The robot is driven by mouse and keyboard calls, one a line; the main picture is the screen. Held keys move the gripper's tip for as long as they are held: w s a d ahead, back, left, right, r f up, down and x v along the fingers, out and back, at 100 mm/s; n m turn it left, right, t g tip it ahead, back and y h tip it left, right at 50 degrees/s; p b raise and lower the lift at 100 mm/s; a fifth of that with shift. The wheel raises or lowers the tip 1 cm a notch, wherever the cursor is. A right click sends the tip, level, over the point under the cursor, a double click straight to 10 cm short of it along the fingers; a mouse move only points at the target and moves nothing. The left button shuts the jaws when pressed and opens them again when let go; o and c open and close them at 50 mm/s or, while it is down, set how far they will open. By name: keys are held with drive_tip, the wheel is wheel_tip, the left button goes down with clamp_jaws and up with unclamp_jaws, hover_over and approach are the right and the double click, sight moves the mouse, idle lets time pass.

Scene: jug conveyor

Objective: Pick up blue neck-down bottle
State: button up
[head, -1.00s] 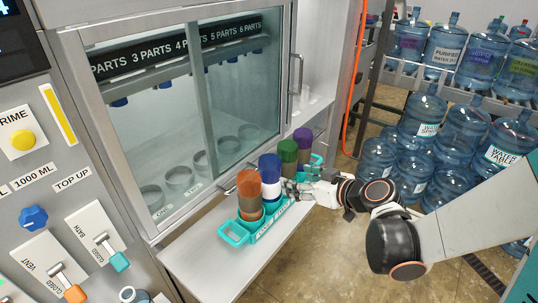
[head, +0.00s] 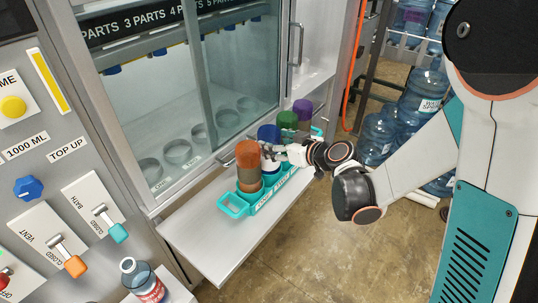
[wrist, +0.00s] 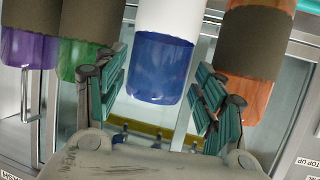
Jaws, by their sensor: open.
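The blue bottle (head: 268,133) stands base-up in a teal carrier (head: 233,207) on the steel ledge, between an orange bottle (head: 248,155) and a green bottle (head: 288,120). Its lower part has a white band, and its neck is hidden in the carrier. My gripper (head: 277,154) is beside it, on its right. In the wrist view the blue bottle (wrist: 162,68) lies between the open fingers of my gripper (wrist: 162,80). Gaps show on both sides, so it is not gripped. The left finger is close to the green bottle, the right one close to the orange bottle.
A purple bottle (head: 302,107) stands at the carrier's far end. The sliding glass cabinet door (head: 235,75) is right behind the row. A small labelled bottle (head: 142,282) stands at lower left. Big water jugs (head: 380,135) are at the right. The ledge front (head: 205,250) is clear.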

drive_tip(key=b+x, duration=0.1)
drive_tip(key=x, duration=0.3)
drive_tip(key=shift+w+a+f, duration=0.1)
drive_tip(key=shift+w+a, duration=0.05)
drive_tip(key=shift+w, duration=0.05)
drive_tip(key=c, duration=0.8)
